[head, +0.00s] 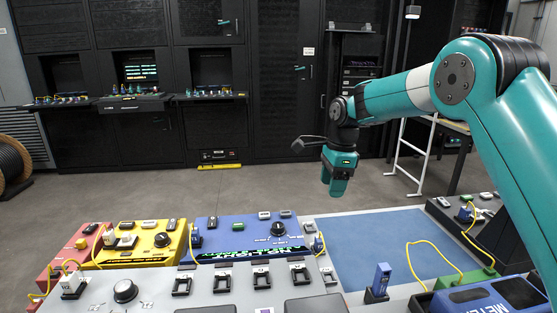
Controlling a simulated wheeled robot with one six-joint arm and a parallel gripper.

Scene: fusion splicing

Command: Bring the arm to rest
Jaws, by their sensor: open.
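My teal arm reaches in from the right and stretches left above the consoles. My gripper (303,143) is at its far end, a small dark shape at the left of the wrist. It hangs in the air, apart from the consoles, over the open floor behind them as seen here. It is open, and I see nothing held in it. The jaws are small in the picture. A teal and black wrist part with a small green light hangs down beside it.
A blue console (225,235), a yellow console (143,240) and a red console (75,245) stand behind a grey panel (200,300) with several switches. Yellow cables (432,246) loop near my arm. Black cabinets line the back.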

